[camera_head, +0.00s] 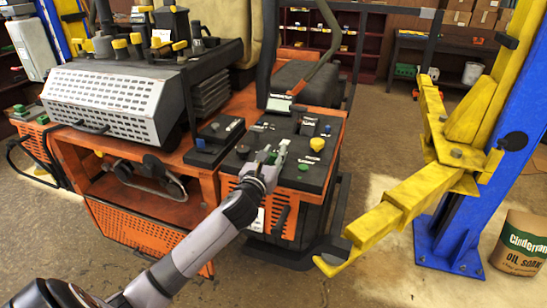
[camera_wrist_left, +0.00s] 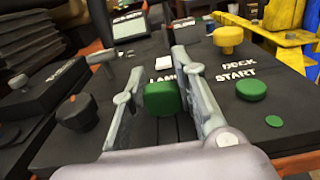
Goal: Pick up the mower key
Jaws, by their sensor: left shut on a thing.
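My left gripper (camera_head: 268,160) is over the black control panel (camera_head: 318,181) of the orange mower. In the left wrist view its two grey fingers (camera_wrist_left: 160,100) stand on either side of a green block-shaped head (camera_wrist_left: 164,98), which I take to be the mower key. The fingers are shut on it. Its lower part is hidden, so I cannot tell whether it is still seated in the panel. My right gripper is in neither view.
A yellow knob (camera_wrist_left: 228,38), a green button (camera_wrist_left: 251,90) and a grey lever (camera_wrist_left: 102,60) stick up from the panel around the gripper. A yellow lift arm (camera_head: 385,215) on a blue post (camera_head: 480,190) stands to the right. Bare floor lies in front.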

